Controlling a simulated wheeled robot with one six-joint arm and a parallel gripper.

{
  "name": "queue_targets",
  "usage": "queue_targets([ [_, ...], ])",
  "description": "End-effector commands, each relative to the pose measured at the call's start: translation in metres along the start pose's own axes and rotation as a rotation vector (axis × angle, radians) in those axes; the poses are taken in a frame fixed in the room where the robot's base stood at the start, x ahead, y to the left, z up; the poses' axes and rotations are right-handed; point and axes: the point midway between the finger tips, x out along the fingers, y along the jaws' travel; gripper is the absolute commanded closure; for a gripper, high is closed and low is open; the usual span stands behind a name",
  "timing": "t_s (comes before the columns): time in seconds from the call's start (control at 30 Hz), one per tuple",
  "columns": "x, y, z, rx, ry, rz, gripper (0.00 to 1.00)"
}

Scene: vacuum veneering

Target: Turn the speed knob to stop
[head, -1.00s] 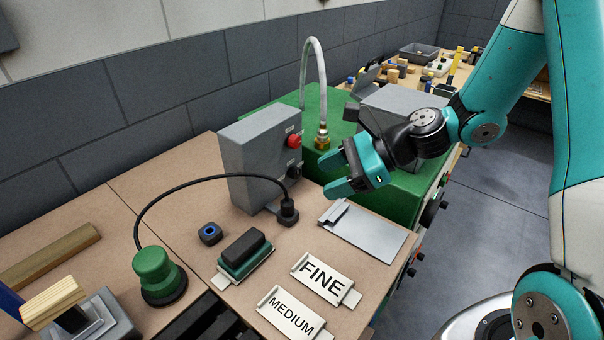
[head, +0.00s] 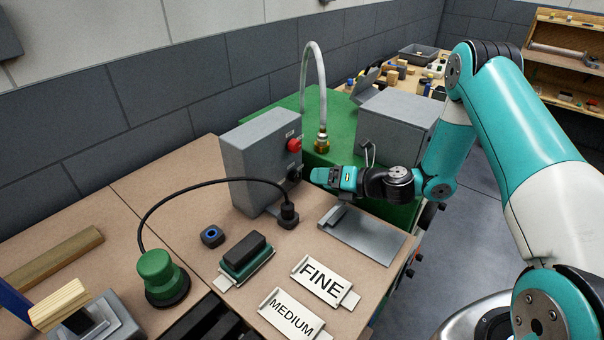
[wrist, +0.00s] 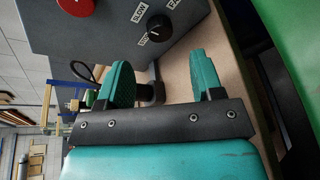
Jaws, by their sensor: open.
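The speed knob (wrist: 159,28) is black and round, on the front of the grey control box (head: 250,155). In the wrist view, labels reading SLOW and partly visible others surround it; I cannot tell surely where its pointer stands. The knob also shows small and dark in the head view (head: 295,173). My gripper (wrist: 160,65) is open and empty, with its teal fingers apart. The knob lies just beyond the fingertips, between their lines, and is not gripped. In the head view my gripper (head: 314,176) is level and close in front of the box.
A red button (head: 294,145) sits above the knob. A black plug with a cable (head: 288,214) stands below my gripper. A grey metal plate (head: 365,237) lies to the right of it. A hose (head: 306,75) rises behind. FINE (head: 320,280) and MEDIUM (head: 290,314) signs lie in front.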

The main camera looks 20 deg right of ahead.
Motion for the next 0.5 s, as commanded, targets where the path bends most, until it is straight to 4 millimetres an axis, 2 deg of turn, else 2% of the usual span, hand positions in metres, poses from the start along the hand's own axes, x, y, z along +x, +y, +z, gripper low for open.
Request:
queue_targets([
  [0.03,0.012,0.003,0.000,-0.004,0.002,0.005,0.40],
  [0.2,0.044,0.002,0.001,-0.004,0.001,0.003,0.40],
  [0.33,0.059,0.001,0.000,-0.002,0.001,0.002,0.40],
  [0.5,0.067,0.001,0.000,-0.002,-0.001,0.000,0.40],
])
